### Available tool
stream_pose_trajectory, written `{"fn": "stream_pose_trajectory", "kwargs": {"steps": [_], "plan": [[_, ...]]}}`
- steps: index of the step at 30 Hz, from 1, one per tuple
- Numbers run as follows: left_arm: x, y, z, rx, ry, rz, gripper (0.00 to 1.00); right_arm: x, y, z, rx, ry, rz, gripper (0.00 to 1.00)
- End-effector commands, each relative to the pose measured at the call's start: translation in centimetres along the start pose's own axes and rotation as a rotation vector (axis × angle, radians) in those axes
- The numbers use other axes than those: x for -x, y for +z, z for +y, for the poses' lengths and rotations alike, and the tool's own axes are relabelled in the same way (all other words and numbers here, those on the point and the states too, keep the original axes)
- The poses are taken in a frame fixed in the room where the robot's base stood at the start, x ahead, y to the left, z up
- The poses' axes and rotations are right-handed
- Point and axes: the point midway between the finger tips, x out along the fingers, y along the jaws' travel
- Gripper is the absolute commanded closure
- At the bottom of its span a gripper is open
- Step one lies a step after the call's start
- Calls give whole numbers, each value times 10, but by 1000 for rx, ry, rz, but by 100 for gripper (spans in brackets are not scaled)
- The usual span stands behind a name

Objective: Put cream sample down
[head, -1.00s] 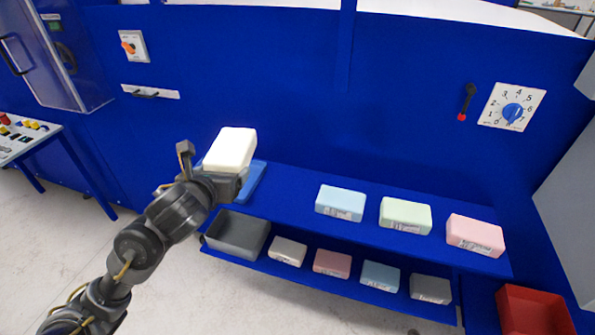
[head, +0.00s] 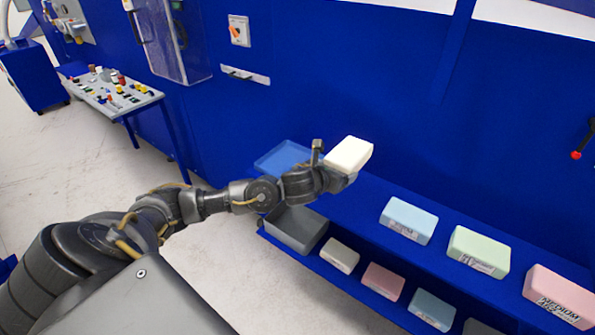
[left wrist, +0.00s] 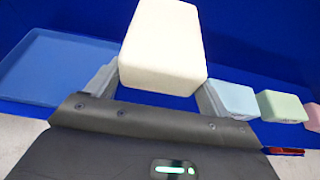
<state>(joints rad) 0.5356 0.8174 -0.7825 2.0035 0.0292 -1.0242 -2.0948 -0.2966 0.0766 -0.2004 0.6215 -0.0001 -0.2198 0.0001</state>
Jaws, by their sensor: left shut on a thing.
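The cream sample (head: 349,154) is a pale, off-white block. My left gripper (head: 335,172) is shut on it and holds it up above the upper blue shelf. In the left wrist view the cream sample (left wrist: 165,48) sits between the two grey fingers, slightly tilted. A blue tray (head: 283,158) lies at the left end of the upper shelf, to the left of the held block. The tray also shows in the left wrist view (left wrist: 50,70), left of the gripper. My right gripper is not in view.
Light blue (head: 408,220), green (head: 479,251) and pink (head: 560,296) blocks stand on the upper shelf to the right. The lower shelf has a grey bin (head: 296,229) and several smaller blocks. A blue wall rises behind. A button table (head: 112,97) stands at the far left.

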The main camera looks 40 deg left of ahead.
Motion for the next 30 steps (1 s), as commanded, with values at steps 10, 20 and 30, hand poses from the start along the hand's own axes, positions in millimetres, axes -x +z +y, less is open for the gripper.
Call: {"fn": "stream_pose_trajectory", "kwargs": {"steps": [10, 20, 30], "plan": [[-10, -8, 28, 0, 10, -1, 44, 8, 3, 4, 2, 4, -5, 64], [-34, -36, 110, -1, 12, 0, 44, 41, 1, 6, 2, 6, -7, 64], [-59, -82, 145, 0, 7, -3, 44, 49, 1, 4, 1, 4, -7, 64]]}}
